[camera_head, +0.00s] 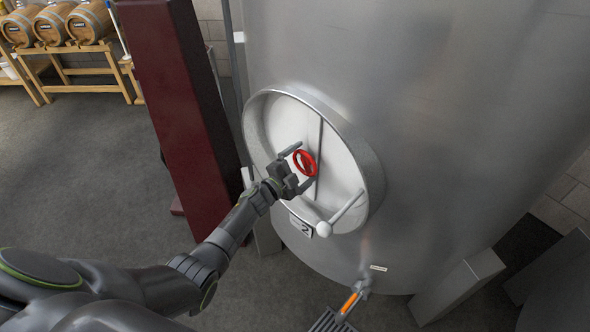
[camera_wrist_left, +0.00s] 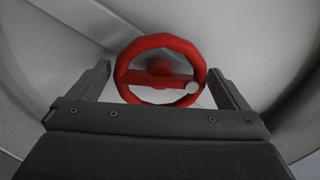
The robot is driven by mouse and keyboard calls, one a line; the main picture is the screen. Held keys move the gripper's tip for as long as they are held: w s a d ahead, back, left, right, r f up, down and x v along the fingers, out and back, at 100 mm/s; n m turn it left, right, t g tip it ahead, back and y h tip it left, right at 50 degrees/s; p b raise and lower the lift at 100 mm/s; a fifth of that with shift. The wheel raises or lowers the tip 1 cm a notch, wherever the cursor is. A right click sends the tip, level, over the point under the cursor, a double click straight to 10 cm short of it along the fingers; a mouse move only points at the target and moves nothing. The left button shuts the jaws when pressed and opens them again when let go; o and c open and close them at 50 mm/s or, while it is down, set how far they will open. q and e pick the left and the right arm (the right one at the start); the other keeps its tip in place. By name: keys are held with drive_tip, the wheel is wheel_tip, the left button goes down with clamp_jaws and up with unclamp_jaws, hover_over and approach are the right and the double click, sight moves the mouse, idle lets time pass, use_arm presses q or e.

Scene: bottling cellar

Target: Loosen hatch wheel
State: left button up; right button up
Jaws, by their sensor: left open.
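The hatch wheel (camera_head: 309,170) is a small red handwheel at the middle of the round white hatch (camera_head: 282,130) on the steel tank (camera_head: 430,140). My left gripper (camera_head: 299,168) is open at the wheel, with one finger on either side of its rim. In the left wrist view the red wheel (camera_wrist_left: 203,72) lies between the two spread fingers of the left gripper (camera_wrist_left: 162,88), with a pale knob (camera_wrist_left: 192,87) on its lower right. I cannot tell whether either finger touches the rim. My right gripper is not in view.
A pale lever with a round knob (camera_head: 324,229) sticks out at the hatch's lower right. A dark red column (camera_head: 180,90) stands left of the tank. A valve with an orange handle (camera_head: 350,302) is low in front. Barrels (camera_head: 50,25) rest on a wooden rack at the back left.

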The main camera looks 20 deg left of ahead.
use_arm(q)
drive_tip(key=v, duration=1.7)
drive_tip(key=shift+s, duration=0.15)
drive_tip(key=shift+a, duration=0.1)
drive_tip(key=s+a+f+n+g+y+b, duration=0.1)
drive_tip(key=s+a+f+n+g+y, duration=0.25)
drive_tip(key=f, duration=0.65)
drive_tip(key=s+a+f+n+y+b, duration=0.15)
drive_tip(key=s+f+n, duration=0.35)
drive_tip(key=f, duration=0.5)
drive_tip(key=s+a+f+n+g+y+b, duration=0.25)
drive_tip(key=s+f, duration=0.35)
drive_tip(key=f, duration=0.3)
drive_tip(key=s+d+f+n+g+b, duration=0.1)
drive_tip(key=s+f+n+g, duration=0.1)
drive_tip(key=s+f, duration=0.4)
drive_tip(key=s+d+f+n+g, duration=0.2)
drive_tip(key=s+f+g, duration=0.2)
drive_tip(key=s, duration=1)
drive_tip(key=s+d+f+n+g+b, duration=0.1)
drive_tip(key=s+f+n+g, duration=0.1)
drive_tip(key=s+f, duration=0.6)
drive_tip(key=shift+s+d+g+b, duration=0.3)
drive_tip(key=shift+s+g, duration=0.4)
drive_tip(key=shift+s, duration=0.35)
